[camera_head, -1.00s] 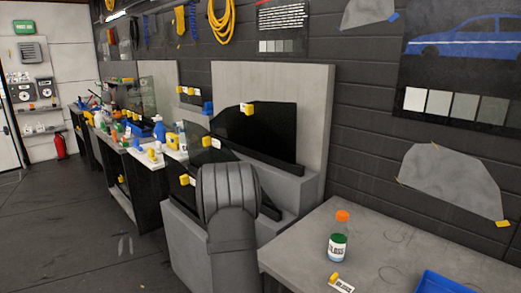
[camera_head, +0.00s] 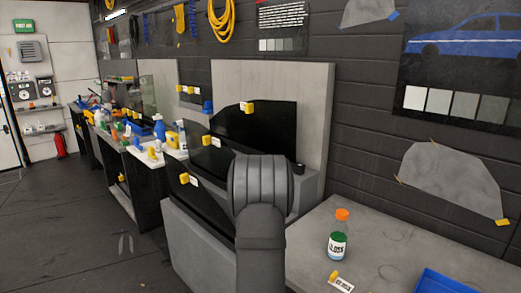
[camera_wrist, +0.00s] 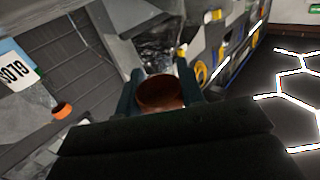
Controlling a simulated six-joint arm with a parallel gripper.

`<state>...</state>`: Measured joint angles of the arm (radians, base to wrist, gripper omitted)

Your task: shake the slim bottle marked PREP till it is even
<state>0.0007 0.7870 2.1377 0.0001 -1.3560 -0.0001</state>
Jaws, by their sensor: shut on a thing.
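In the wrist view, my gripper (camera_wrist: 162,84) has its two dark teal fingers closed on either side of a held thing with a round reddish-brown top (camera_wrist: 163,96). Its body and any marking are hidden, so I cannot read PREP on it. In the head view, my own dark arm link covers the gripper and what it holds. No label reading PREP is legible in either view.
A yellow-clipped tag (camera_head: 341,281) and a blue tray (camera_head: 452,284) lie nearby. Dark tinted panes (camera_head: 262,128) stand behind my arm.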

